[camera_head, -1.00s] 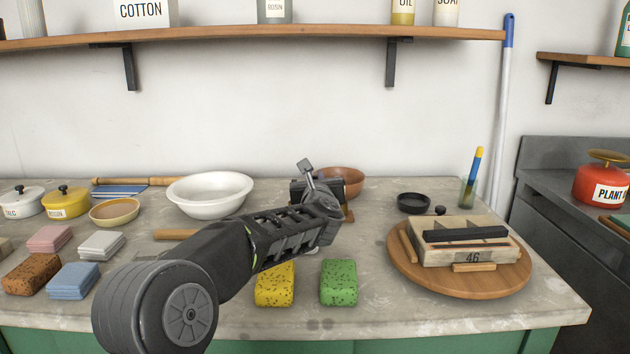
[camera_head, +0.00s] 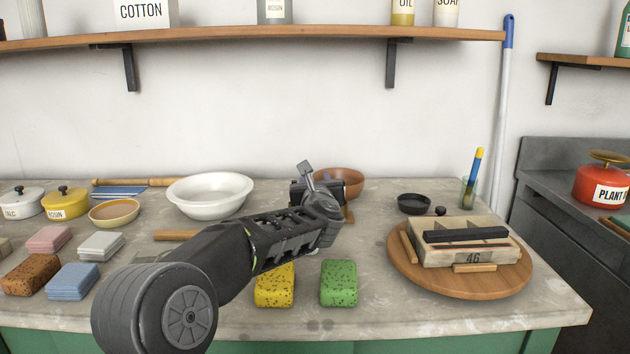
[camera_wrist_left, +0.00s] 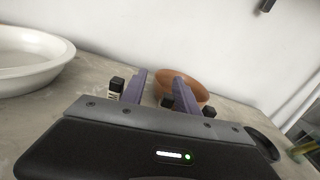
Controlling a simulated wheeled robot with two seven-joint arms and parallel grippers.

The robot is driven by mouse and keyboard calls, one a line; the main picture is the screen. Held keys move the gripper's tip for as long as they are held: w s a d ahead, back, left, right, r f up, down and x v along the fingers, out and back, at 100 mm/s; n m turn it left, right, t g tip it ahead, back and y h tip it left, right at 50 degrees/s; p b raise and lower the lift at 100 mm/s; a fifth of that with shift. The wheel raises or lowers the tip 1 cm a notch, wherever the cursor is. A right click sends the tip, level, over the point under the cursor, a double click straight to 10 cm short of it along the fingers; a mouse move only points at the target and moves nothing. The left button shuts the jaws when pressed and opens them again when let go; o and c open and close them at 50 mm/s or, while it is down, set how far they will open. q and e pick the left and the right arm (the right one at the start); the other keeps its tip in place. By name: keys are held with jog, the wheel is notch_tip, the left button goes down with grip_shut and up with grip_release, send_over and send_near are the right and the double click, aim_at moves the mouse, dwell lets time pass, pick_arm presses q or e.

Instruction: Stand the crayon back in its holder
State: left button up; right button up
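My left gripper (camera_head: 318,188) is over the back middle of the counter, in front of the brown bowl (camera_head: 343,180). In the left wrist view its two purplish fingers (camera_wrist_left: 160,76) stand apart, with no held object clear between them. Small black-topped pieces show close to the fingers, one with a pale marked side (camera_wrist_left: 115,90); I cannot tell whether one is the crayon. A bit of brown wood (camera_head: 349,215) shows behind the gripper, mostly hidden; I cannot tell whether it is the holder. My right gripper is not in view.
A white bowl (camera_head: 210,194) stands left of the gripper. Yellow (camera_head: 275,286) and green (camera_head: 339,284) sponges lie in front. A glass (camera_head: 468,194) with a blue-and-yellow stick stands at the back right.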

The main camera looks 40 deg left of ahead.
pick_arm(q)
jog(key=shift+v, duration=3.95)
